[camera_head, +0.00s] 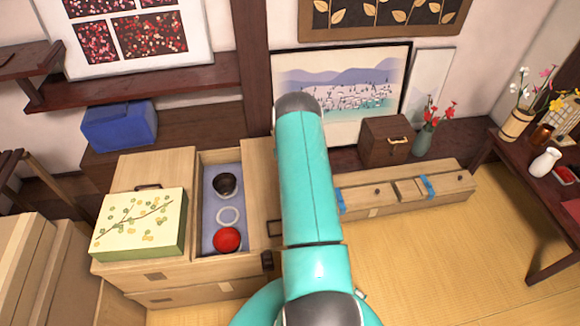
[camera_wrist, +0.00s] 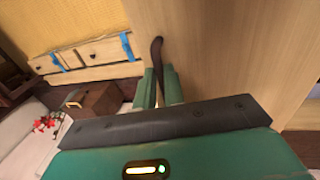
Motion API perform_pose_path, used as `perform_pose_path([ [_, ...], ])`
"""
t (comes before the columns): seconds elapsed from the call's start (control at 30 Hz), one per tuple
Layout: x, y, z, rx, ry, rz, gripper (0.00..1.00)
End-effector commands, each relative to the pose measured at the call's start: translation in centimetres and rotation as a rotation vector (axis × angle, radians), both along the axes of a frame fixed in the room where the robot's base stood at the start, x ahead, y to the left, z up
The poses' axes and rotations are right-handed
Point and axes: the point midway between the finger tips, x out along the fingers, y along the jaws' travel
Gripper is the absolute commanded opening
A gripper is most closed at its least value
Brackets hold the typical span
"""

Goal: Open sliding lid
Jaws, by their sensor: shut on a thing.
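The sliding lid is a pale wooden panel (camera_head: 262,190) on the right part of the wooden chest's top in the head view. My arm covers its right side. It is a broad wooden surface (camera_wrist: 215,50) in the wrist view. My gripper (camera_wrist: 158,82) is shut on a dark curved handle (camera_wrist: 157,48) on that panel. The gripper's fingers are hidden behind my arm in the head view. Left of the panel, an open compartment (camera_head: 209,196) shows a dark bowl (camera_head: 224,185), a pale ring (camera_head: 228,216) and a red bowl (camera_head: 227,240).
A floral box (camera_head: 140,225) sits on the chest's left part. A blue box (camera_head: 120,126) is behind it. A low drawer unit (camera_head: 405,193), a brown box (camera_head: 386,140) and a flower vase (camera_head: 425,142) stand to the right. Tatami floor (camera_head: 440,265) is clear at front right.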

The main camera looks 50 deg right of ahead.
Motion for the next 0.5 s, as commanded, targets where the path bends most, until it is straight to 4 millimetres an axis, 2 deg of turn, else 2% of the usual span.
perform_pose_path([
  [0.1, 0.09, -0.10, 0.12, -0.003, -0.002, 0.000, 0.00],
  [0.13, 0.09, -0.09, 0.12, -0.003, -0.002, 0.000, 0.14],
  [0.23, 0.08, -0.07, 0.10, -0.003, -0.002, 0.000, 0.32],
  [0.5, 0.08, 0.00, 0.09, -0.001, -0.001, 0.000, 0.32],
])
